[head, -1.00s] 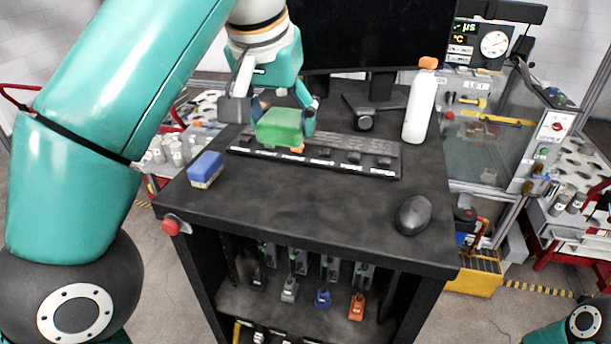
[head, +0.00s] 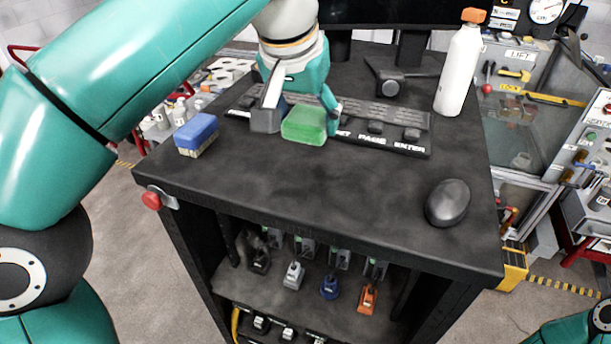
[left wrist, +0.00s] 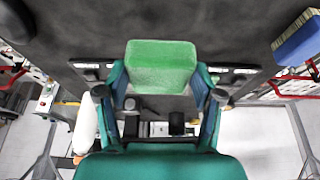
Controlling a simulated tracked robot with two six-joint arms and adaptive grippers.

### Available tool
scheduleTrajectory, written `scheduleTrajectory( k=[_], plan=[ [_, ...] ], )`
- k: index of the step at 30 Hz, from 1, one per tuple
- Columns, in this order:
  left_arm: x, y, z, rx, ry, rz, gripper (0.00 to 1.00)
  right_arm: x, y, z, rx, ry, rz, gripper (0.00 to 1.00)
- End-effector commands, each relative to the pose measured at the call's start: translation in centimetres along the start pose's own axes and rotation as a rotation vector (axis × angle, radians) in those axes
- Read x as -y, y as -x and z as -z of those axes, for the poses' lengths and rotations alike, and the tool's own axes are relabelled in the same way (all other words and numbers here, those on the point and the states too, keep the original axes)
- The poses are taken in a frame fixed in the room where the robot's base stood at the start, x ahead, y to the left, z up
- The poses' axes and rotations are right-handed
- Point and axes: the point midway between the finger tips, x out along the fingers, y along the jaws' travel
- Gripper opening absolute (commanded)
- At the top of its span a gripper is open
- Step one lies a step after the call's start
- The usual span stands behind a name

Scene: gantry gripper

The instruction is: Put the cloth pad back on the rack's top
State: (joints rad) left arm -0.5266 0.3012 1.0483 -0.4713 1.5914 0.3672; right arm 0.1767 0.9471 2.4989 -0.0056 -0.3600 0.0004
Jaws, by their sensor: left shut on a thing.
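A green block-shaped pad (head: 304,126) is between the fingers of my left gripper (head: 298,116), in front of the black button panel on the dark rack's top (head: 300,195). My left gripper is shut on it. The pad also shows in the left wrist view (left wrist: 161,60), with one finger on each side. I cannot tell whether its underside touches the top. My right gripper is not in view.
A blue block with a pale lower part (head: 196,134) sits at the left. The labelled button panel (head: 385,138) is behind the pad. A white bottle (head: 458,72) and a black mouse (head: 447,202) stand at the right. The front middle is clear.

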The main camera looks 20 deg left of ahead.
Motion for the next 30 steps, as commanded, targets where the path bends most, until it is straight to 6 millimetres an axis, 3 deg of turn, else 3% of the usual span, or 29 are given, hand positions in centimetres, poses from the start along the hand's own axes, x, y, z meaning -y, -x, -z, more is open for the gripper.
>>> scheduleTrajectory(
  k=[3,11,18,30],
  plan=[
    [0.1,-2.6,-1.1,0.001,0.0,0.0,0.29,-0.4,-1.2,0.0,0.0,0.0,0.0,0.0],
    [0.0,-4.5,-1.8,0.0,-0.001,-0.001,0.29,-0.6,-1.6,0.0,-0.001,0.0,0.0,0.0],
    [0.0,-7.3,-3.0,0.001,-0.001,0.0,0.29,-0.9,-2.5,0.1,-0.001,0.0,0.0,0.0],
    [-0.1,-7.8,-3.2,-0.001,-0.003,-0.002,0.29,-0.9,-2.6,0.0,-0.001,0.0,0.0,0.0]
  ],
)
